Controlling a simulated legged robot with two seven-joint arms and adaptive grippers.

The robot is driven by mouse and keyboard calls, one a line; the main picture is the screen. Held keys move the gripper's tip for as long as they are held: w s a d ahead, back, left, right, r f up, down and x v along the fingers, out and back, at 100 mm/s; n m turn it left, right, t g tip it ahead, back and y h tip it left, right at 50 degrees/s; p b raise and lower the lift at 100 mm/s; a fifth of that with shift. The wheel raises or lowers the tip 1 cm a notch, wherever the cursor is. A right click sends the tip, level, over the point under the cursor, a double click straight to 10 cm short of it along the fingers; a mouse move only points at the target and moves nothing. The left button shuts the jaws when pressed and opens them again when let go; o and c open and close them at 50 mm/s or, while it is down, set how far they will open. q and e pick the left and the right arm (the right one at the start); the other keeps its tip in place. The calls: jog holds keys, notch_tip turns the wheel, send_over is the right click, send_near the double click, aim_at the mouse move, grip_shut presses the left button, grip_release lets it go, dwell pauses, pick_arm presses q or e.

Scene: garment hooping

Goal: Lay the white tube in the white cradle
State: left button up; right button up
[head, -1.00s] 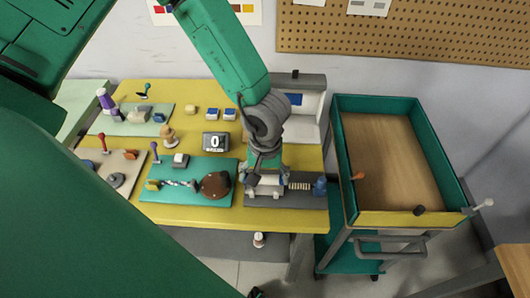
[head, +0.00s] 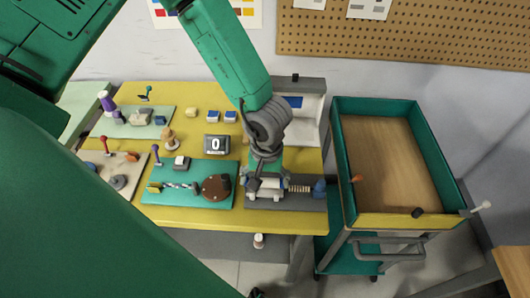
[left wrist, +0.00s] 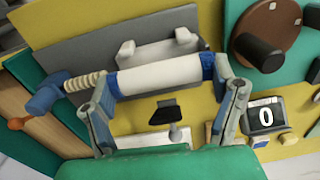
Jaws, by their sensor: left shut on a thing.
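The white tube (left wrist: 160,78) has blue bands at its ends and lies across the left wrist view. My left gripper (left wrist: 166,88) is shut on it, one finger at each end. In the head view the same gripper (head: 266,184) is low over the grey plate at the table's front right. The white cradle (left wrist: 155,50), with two raised ends, sits on the grey plate just beyond the tube. The tube appears apart from it, roughly parallel; the height gap is hard to tell. In the head view the gripper partly hides both. My right gripper is not in view.
A spring with a blue end piece (left wrist: 45,98) is beside the tube's left end. A teal board with a brown disc (head: 216,187) lies left of the grey plate (head: 310,203). A display reading 0 (head: 215,144) stands behind. A green-walled cart (head: 338,150) stands right of the table.

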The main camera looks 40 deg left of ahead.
pick_arm(q)
jog(key=shift+f, duration=0.45)
jog(key=o, duration=1.1)
jog(key=shift+r, duration=0.1)
notch_tip(320, 180, up, 12)
jog(key=shift+w+d+f, duration=0.1)
jog(key=shift+d+f, duration=0.05)
